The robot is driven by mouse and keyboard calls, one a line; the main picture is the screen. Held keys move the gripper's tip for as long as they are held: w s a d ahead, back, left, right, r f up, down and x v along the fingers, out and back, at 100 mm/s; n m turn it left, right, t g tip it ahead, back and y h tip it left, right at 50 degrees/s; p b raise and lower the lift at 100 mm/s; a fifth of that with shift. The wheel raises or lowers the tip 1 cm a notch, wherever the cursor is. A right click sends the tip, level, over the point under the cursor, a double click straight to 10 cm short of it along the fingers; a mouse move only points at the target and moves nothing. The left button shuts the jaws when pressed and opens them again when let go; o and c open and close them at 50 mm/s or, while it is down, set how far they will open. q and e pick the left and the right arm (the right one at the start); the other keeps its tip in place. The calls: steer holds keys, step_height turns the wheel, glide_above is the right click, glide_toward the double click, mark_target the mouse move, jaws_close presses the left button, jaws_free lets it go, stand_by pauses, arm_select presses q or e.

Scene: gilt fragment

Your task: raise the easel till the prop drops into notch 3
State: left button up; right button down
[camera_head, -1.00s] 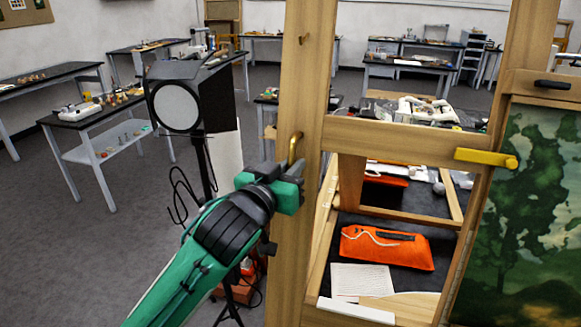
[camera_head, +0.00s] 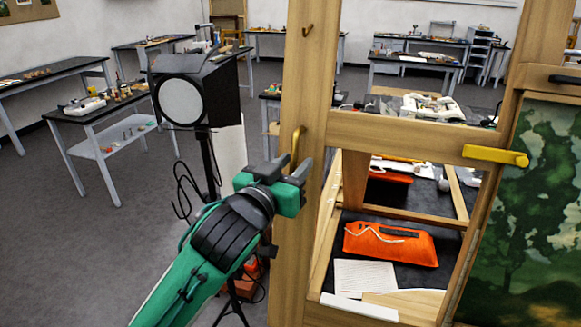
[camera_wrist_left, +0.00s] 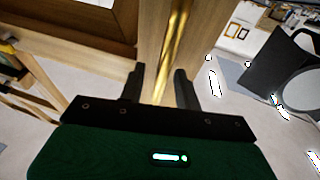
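The easel is a tall wooden frame. Its left post (camera_head: 300,225) and crossbar (camera_head: 400,135) stand before me. A brass handle (camera_head: 296,146) is fixed on the left post, and a yellow lever (camera_head: 495,155) sits at the crossbar's right end. My left gripper (camera_head: 300,172) is just below and in front of the brass handle. In the left wrist view the gripper (camera_wrist_left: 160,78) has its fingers apart, with the brass bar (camera_wrist_left: 173,50) showing between and beyond them. I cannot tell whether they touch it. I cannot make out the prop or its notches. My right gripper is out of view.
A black studio lamp (camera_head: 181,101) on a stand is close left of the post. A painted landscape panel (camera_head: 535,200) fills the right. Behind the frame, an orange pouch (camera_head: 390,245) and a paper sheet (camera_head: 364,278) lie on a dark surface. Worktables stand farther back.

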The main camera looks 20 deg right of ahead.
arm_select(q)
steer(key=b+v, duration=0.4)
steer(key=v, duration=0.9)
steer(key=shift+s+a+b, duration=0.25)
steer(key=shift+b, duration=0.05)
steer(key=shift+f, duration=0.1)
